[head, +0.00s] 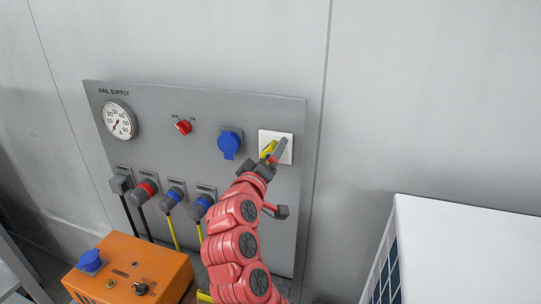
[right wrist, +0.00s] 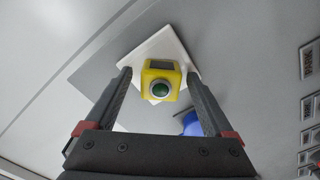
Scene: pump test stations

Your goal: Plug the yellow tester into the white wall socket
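The yellow tester (head: 268,149) is at the white wall socket (head: 288,136) on the grey panel. In the right wrist view the tester (right wrist: 161,66) shows a green round button and a dark window, with the white socket plate (right wrist: 168,42) behind it. Its plug side is hidden, so I cannot see the pins. My right gripper (head: 274,154) is open at the socket. In the right wrist view its fingers (right wrist: 159,73) stand on either side of the tester with a gap at each side. My left gripper is not in view.
A blue-capped socket (head: 229,143), a red switch (head: 184,127) and a gauge (head: 119,120) are on the panel. Several cabled plugs (head: 172,197) sit below. An orange box (head: 130,268) is at lower left, a white-topped unit (head: 470,240) at right.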

